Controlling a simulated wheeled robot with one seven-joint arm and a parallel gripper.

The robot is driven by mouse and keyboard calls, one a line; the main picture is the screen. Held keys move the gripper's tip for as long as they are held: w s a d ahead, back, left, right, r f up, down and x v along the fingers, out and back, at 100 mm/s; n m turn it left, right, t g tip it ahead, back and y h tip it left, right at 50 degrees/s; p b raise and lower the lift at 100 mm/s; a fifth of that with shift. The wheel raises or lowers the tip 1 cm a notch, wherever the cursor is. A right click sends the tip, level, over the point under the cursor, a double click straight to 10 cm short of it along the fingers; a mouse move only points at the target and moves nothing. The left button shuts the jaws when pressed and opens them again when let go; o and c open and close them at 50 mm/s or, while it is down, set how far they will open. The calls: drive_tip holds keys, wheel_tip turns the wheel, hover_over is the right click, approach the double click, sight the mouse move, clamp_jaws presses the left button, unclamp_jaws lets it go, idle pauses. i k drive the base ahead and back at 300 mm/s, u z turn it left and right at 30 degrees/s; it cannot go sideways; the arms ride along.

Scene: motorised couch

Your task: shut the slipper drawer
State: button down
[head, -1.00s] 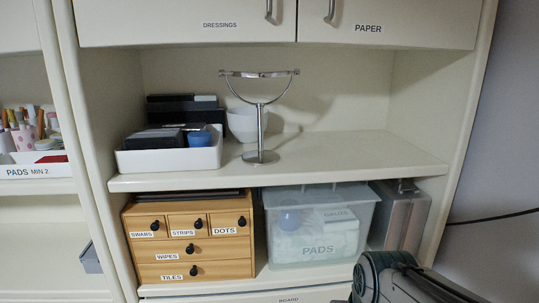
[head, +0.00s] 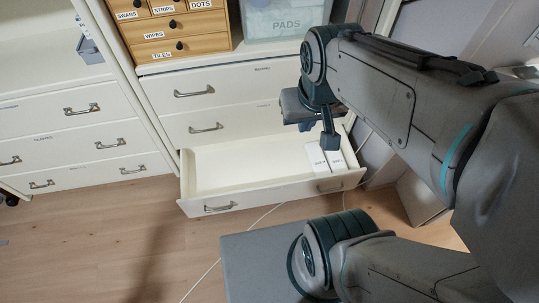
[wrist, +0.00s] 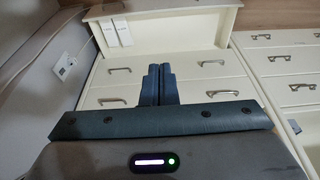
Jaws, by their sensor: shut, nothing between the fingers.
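My gripper (head: 330,143) is shut and empty, pointing down above the right part of the open drawer. In the wrist view its fingers (wrist: 158,84) are together in front of the cabinet's drawer fronts.
Two shut drawers (head: 228,85) lie above the open one. A wooden drawer box (head: 200,45) and a clear PADS bin (head: 285,22) stand on the shelf above. Another drawer unit (head: 75,130) is at left. A cable crosses the wooden floor (head: 120,240), which is otherwise clear in front.

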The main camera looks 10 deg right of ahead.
sight(248, 173)
drive_tip(key=u, duration=2.05)
drive_tip(key=k, duration=1.05)
drive_tip(key=z, duration=1.35)
drive_tip(key=i, duration=1)
